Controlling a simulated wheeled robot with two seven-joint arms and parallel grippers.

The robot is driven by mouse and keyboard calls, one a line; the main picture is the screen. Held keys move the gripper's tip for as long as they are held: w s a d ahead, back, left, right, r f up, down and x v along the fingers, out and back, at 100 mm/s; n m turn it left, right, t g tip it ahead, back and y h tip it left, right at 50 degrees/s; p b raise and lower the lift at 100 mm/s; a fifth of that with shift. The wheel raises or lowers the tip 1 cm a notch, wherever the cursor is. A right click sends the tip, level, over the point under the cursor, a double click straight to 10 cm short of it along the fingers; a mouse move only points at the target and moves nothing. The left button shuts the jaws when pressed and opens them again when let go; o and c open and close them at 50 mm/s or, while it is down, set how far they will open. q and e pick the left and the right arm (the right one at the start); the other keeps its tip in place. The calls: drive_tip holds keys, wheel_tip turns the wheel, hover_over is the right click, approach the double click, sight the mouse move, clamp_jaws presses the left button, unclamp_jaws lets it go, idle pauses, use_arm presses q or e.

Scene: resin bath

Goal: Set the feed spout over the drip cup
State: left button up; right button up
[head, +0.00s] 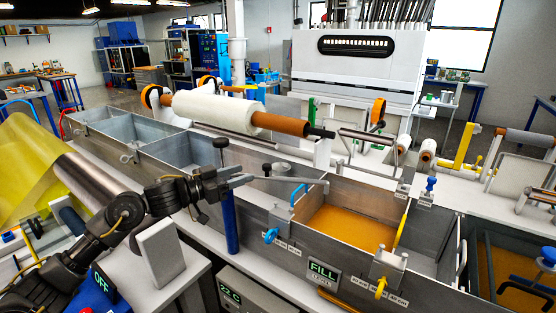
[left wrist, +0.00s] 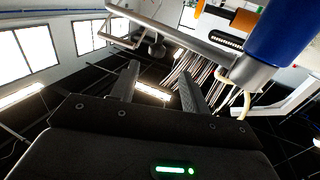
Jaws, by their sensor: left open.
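The feed spout (head: 290,180) looks like a thin grey metal pipe swung out from the top of an upright blue post (head: 230,220). Its free end is above the left end of the compartment holding amber resin (head: 346,230). In the left wrist view, the pipe (left wrist: 180,38) crosses the top beside the blue post (left wrist: 285,35). My left gripper (head: 228,181) is close to the pipe's post end. Its fingers (left wrist: 158,85) are open, with nothing visibly held between them. I cannot pick out the drip cup with certainty. My right gripper is not in view.
A long grey metal trough (head: 180,150) runs across the middle. A white roll on an orange core (head: 215,112) lies above it. A FILL panel (head: 323,272) is on the trough's front. A pale block (head: 160,250) stands beneath my left forearm.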

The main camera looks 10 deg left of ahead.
sight(267, 165)
use_arm(q)
drive_tip(key=p+x, duration=0.1)
drive_tip(key=x, duration=0.5)
drive_tip(key=p+x, duration=0.1)
drive_tip(key=x, duration=0.2)
drive_tip(key=shift+s+d+r+p, duration=0.15)
drive_tip(key=shift+d+r+p, duration=0.1)
drive_tip(key=shift+r+p, duration=0.1)
drive_tip(key=shift+w+d, duration=0.25)
drive_tip(key=shift+w, duration=0.05)
drive_tip(key=shift+w+d+f, duration=0.2)
drive_tip(key=shift+w+d, duration=0.15)
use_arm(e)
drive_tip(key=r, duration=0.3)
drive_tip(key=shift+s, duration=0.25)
use_arm(q)
clamp_jaws()
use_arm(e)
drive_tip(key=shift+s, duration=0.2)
